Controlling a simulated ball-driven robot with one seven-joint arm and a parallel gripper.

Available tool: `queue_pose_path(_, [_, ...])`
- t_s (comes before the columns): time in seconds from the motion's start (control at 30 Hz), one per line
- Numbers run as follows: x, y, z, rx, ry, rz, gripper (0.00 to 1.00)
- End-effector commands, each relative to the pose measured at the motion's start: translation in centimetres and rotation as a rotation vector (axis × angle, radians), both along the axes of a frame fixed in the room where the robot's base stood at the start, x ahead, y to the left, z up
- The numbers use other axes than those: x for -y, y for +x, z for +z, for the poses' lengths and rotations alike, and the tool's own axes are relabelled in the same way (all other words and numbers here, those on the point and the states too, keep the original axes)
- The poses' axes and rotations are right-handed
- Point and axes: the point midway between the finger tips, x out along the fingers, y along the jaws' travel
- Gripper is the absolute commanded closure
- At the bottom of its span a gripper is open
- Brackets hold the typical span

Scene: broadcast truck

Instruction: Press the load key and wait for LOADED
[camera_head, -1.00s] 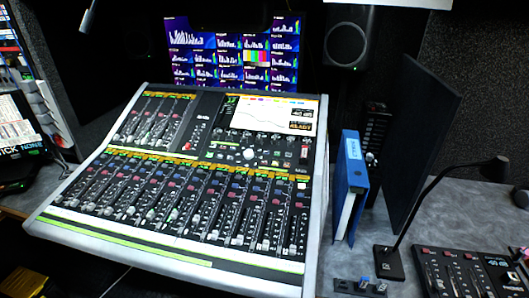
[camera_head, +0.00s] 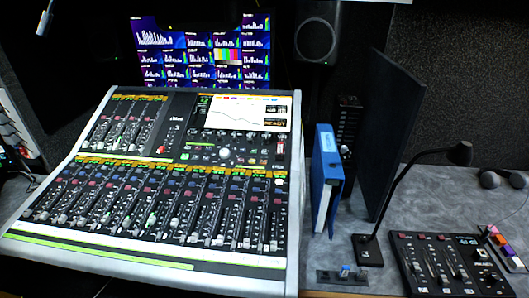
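A large mixing console (camera_head: 150,190) fills the left and middle, with rows of faders and a small lit screen (camera_head: 242,113) at its top right. A smaller control panel (camera_head: 450,262) with several faders and red keys lies at the lower right. Coloured keys (camera_head: 500,243) in orange, purple and white stand at its right side. I cannot tell which key is the load key, and I see no readable LOADED sign. My gripper is not in view.
A blue binder (camera_head: 325,170) stands right of the console, beside a dark upright panel (camera_head: 397,135). A gooseneck lamp or microphone (camera_head: 412,185) rises behind the small panel. A small dark plate (camera_head: 342,277) lies at the front edge.

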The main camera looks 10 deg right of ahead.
Motion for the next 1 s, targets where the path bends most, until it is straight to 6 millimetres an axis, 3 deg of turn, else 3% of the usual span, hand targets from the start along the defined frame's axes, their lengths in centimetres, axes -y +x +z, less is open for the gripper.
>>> queue_pose_path(0.27, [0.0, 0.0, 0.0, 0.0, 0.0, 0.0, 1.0])
queue_pose_path(1.0, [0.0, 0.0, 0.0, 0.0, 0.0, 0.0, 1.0])
